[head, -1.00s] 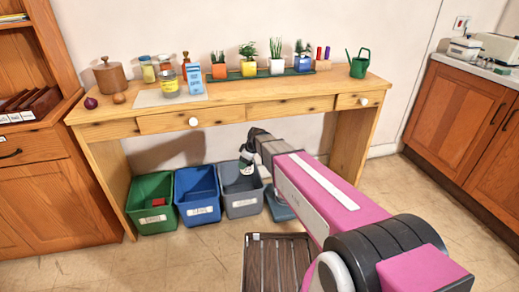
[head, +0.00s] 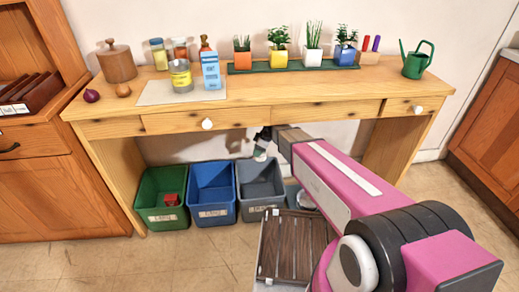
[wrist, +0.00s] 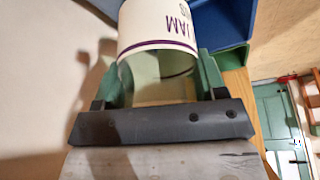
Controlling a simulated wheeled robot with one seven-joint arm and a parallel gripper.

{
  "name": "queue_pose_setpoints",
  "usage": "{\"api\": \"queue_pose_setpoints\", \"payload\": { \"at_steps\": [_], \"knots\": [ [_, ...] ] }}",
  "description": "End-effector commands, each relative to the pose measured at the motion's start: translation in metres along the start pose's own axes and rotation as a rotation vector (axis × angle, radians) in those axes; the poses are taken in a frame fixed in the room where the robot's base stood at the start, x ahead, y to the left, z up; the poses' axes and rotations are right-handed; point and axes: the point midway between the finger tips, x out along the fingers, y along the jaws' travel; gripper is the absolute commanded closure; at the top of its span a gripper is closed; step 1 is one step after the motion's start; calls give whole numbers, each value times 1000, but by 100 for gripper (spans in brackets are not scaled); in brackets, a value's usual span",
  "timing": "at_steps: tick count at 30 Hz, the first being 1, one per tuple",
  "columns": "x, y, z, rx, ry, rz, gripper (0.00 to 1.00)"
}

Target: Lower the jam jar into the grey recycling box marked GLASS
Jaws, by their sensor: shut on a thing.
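My gripper (wrist: 160,75) is shut on the jam jar (wrist: 158,28), a clear glass jar with a white label reading JAM in purple. The green fingers press its sides. In the head view the jar (head: 260,155) is small and partly hidden by my gripper (head: 263,142). It is below the table top, near the back rim of the grey box, seemingly above it. The grey recycling box (head: 256,200) stands on the floor, right of the blue box; its front label is too small to read. The box's inside looks empty where visible.
A blue box (head: 212,195) and a green box (head: 162,216) holding a red thing stand left of the grey box. The wooden table (head: 250,118) overhangs them. Jars, a carton and potted plants stand on it. Something rounded sits on the floor right of the grey box.

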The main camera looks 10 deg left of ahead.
Motion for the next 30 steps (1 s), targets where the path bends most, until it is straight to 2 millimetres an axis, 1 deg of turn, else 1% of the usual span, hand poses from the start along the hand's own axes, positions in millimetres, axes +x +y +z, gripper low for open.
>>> {"api": "queue_pose_setpoints", "payload": {
  "at_steps": [4, 7, 15, 21, 25, 30],
  "knots": [
    [4, 0, 1, -1, 0, -1, 63],
    [14, 0, 5, 0, 0, -1, 63],
    [54, 0, 22, 0, 0, -3, 63],
    [79, 0, 32, 1, 0, -2, 63],
    [88, 0, 36, 0, 0, 0, 63],
    [93, 0, 38, -1, 0, 0, 63]
  ]
}}
